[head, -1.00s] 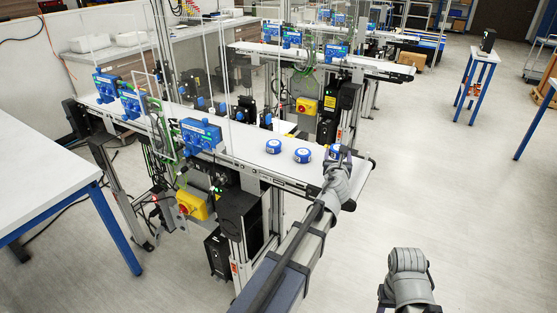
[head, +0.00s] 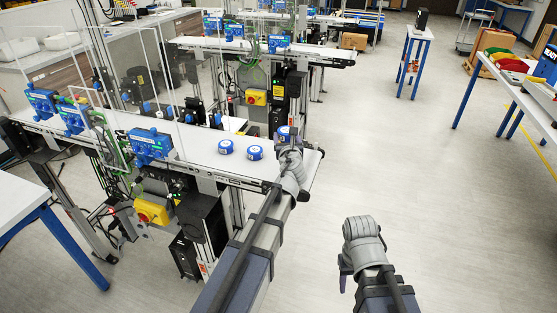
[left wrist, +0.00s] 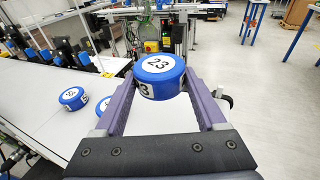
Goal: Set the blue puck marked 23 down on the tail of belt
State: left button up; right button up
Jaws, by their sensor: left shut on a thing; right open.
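The blue puck marked 23 (left wrist: 159,76) has a white top with black digits. It is between the fingers of my left gripper (left wrist: 158,92), which is shut on it. In the head view the puck (head: 283,132) shows near the right end of the nearest belt (head: 195,144), partly hidden by my left gripper (head: 286,142). I cannot tell its exact height over the belt. Two more blue pucks, a left one (head: 226,147) and a right one (head: 255,153), stand on the belt to its left. My right gripper (head: 344,276) is open and empty over the floor.
Blue sensor boxes (head: 151,145) and clear panels stand along the belt further left. A second conveyor (head: 320,57) is behind. A yellow switch box (head: 152,209) hangs below the near belt. The floor to the right is free up to a blue-legged stand (head: 417,38).

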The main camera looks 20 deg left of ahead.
pick_arm(q)
jog(key=shift+f+b, duration=3.35)
jog(key=shift+f, duration=0.65)
jog(key=shift+f+b, duration=0.6)
jog(key=shift+b, duration=0.05)
jog(key=o, duration=1.5)
jog(key=shift+s, duration=0.1)
jog(key=shift+r, duration=0.1)
jog(key=shift+r+p, duration=0.25)
jog(key=shift+p, duration=0.1)
jog(key=shift+r+p, duration=0.45)
jog(key=shift+p, duration=0.05)
jog(key=p+v, duration=0.1)
jog(key=v, duration=1)
jog(key=shift+s+d+f, duration=0.1)
jog(key=shift+s+d, duration=0.05)
jog(key=shift+s, duration=0.2)
